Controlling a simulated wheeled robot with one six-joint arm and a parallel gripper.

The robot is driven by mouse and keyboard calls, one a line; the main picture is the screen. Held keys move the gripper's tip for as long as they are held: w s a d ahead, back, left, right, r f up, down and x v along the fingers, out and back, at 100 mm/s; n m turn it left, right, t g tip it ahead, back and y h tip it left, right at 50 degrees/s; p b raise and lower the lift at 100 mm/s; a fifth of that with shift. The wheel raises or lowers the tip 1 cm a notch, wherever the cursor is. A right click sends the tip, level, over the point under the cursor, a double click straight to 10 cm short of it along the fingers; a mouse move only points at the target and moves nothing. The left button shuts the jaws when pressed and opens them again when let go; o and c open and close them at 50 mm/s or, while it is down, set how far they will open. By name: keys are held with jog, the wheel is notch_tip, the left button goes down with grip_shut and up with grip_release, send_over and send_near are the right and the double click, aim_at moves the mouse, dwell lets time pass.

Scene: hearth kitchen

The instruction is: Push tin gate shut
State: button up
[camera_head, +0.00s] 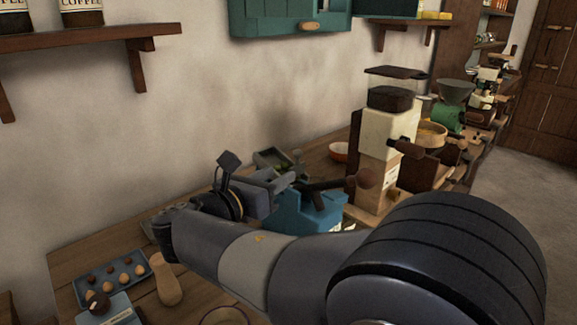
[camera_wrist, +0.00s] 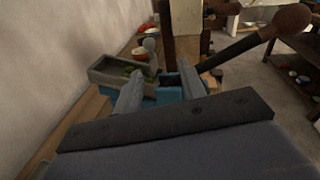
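I cannot pick out the tin gate for certain. A blue device (camera_head: 310,212) with a dark lever and a round wooden knob (camera_head: 363,178) stands on the wooden counter. Its blue body (camera_wrist: 168,92) also shows between and behind my fingers in the wrist view, partly hidden by them. My gripper (camera_head: 282,181) is at the left of this device, close to it; contact cannot be told. In the wrist view my gripper (camera_wrist: 160,72) has its two grey fingers apart with nothing clearly held. A grey tray (camera_wrist: 102,73) with green bits lies just beyond the left finger.
A cream and wood grinder (camera_head: 388,135) stands right of the blue device, with a green mill (camera_head: 448,118) farther along. An orange bowl (camera_head: 339,151) sits behind. A blue tray (camera_head: 90,291) of small round things lies front left. The wall runs along the counter's left side.

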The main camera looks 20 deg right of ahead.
aim_at(295, 155)
jog(key=shift+n+t, duration=0.3)
jog(key=shift+n, duration=0.1)
jog(key=x, duration=0.7)
jog(key=w+x, duration=0.1)
jog(key=x, duration=0.2)
jog(key=shift+w+r+b, duration=0.3)
jog(key=shift+r+b, duration=0.1)
jog(key=shift+c, duration=0.5)
grip_shut()
